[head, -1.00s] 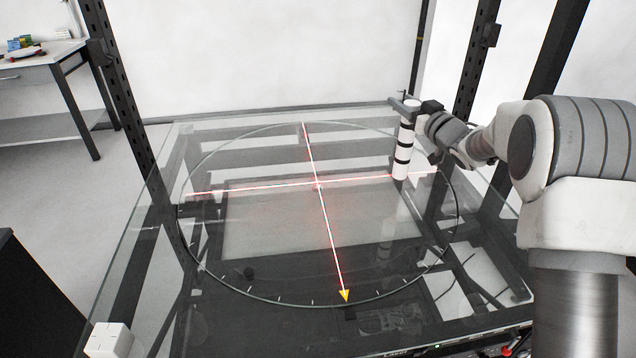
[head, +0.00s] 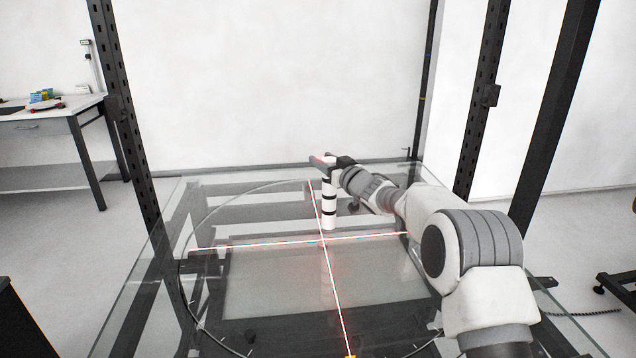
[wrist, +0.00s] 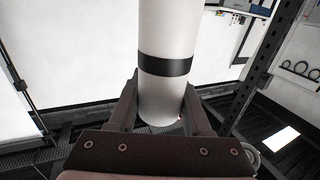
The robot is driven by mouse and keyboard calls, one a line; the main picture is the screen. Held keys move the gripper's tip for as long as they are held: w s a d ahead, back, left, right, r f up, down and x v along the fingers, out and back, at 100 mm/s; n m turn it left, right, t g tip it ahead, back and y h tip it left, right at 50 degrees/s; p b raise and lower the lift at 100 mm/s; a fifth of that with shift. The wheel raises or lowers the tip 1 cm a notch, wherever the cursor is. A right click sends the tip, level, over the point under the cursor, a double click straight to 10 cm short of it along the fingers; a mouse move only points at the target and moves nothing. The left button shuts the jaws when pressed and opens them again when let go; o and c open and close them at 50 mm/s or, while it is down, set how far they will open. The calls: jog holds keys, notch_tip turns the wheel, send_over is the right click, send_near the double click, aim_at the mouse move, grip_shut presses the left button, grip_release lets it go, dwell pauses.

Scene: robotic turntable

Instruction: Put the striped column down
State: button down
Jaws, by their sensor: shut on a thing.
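The striped column (head: 329,206) is white with black bands. It is upright above the glass turntable (head: 255,275), close behind the crossing of the red-white lines in the head view. I cannot tell whether its foot touches the glass. My gripper (head: 323,162) is shut on the column near its top end. In the wrist view, the column (wrist: 166,40) stands between the two fingers of my gripper (wrist: 160,100), with one black band showing; its far end is out of view.
The crossed lines (head: 285,242) mark the middle of the round scale on the glass. Dark upright posts (head: 130,120) and (head: 480,100) frame the turntable. A side table (head: 60,125) with small coloured things stands at the left. The glass around the column is clear.

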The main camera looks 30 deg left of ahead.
aim_at(329, 191)
jog(key=shift+s+a+f+b, duration=0.15)
jog(key=shift+a+f, duration=0.3)
jog(key=shift+f, duration=0.8)
jog(key=shift+w+a+f+b, duration=0.1)
jog(key=shift+a+f+b, duration=0.25)
jog(key=shift+f, duration=0.9)
jog(key=shift+a+f, duration=0.1)
jog(key=shift+f, duration=0.15)
jog(key=shift+c, duration=1.7)
grip_release()
